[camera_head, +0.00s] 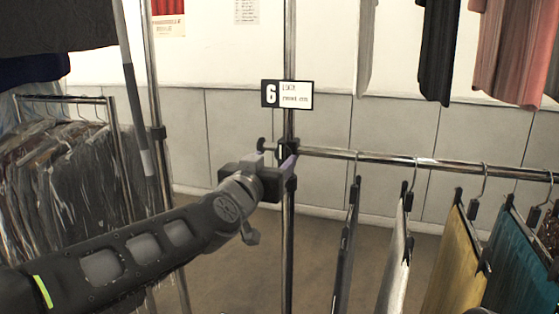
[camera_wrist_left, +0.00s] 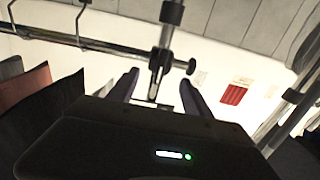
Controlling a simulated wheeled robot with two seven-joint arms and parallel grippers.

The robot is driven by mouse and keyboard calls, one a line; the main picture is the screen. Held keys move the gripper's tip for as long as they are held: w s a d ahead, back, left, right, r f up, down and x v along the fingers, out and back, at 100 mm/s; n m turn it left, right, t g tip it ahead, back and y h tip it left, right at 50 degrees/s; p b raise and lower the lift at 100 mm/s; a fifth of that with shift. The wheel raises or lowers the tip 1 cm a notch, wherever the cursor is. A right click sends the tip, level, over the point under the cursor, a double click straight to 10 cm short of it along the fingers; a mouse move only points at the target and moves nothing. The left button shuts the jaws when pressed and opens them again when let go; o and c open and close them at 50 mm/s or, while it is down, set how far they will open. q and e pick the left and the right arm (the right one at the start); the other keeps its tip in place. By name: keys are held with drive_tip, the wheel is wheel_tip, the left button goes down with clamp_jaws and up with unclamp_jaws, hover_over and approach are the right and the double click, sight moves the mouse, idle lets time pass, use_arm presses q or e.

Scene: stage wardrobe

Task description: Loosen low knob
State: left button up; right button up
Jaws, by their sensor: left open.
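A small dark knob (camera_head: 262,143) sticks out to the left of the clamp that joins the low rail (camera_head: 420,163) to the chrome upright (camera_head: 288,230). In the left wrist view the knob (camera_wrist_left: 191,66) shows to the right of the upright, beyond the fingers. My left gripper (camera_head: 288,163) is at the upright, just below the clamp. In the wrist view its two fingers (camera_wrist_left: 158,80) are apart, with the upright's clamp seen between them and the knob beyond the right fingertip. I see no contact with the knob. My right gripper is not in view.
Skirts and trousers (camera_head: 460,255) hang from the low rail at right; dark and pink garments (camera_head: 505,50) hang above. A number 6 sign (camera_head: 287,94) is on the upright. Bagged clothes (camera_head: 60,180) hang at left beside another chrome pole (camera_head: 152,80). Floor shows behind the upright.

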sight(280, 155)
use_arm(q)
drive_tip(key=shift+b+x, duration=0.65)
drive_tip(key=shift+x, duration=1.7)
clamp_jaws()
